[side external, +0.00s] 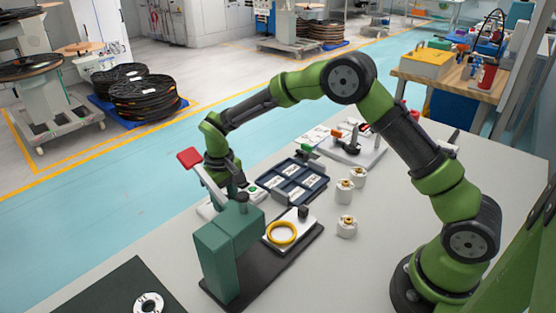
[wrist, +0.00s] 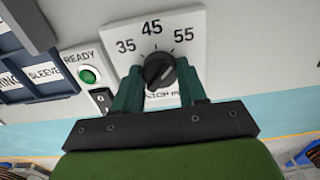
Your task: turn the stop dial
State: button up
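The stop dial (wrist: 160,70) is a round black knob with a pale pointer line, on a white plate (wrist: 122,31) marked 35, 45 and 55 in the wrist view. The fingers partly cover the lettering under the dial. In the side view my gripper (side external: 232,190) is low at the far edge of the table, and the dial is hidden.
A green READY button (wrist: 88,75) and a small black switch (wrist: 102,98) sit left of the dial. A dark compartment tray (side external: 290,182), a green press with a red-tipped lever (side external: 190,158), and several white spools (side external: 347,226) stand nearby on the table.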

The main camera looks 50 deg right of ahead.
jog(key=shift+c, duration=1)
jog(key=shift+n, duration=0.3)
jog(key=n, duration=0.3)
jog(key=shift+n, duration=0.3)
jog(key=shift+r+n, duration=0.1)
jog(key=shift+n, duration=2.2)
jog(key=o, duration=1.1)
jog(key=shift+c, duration=0.2)
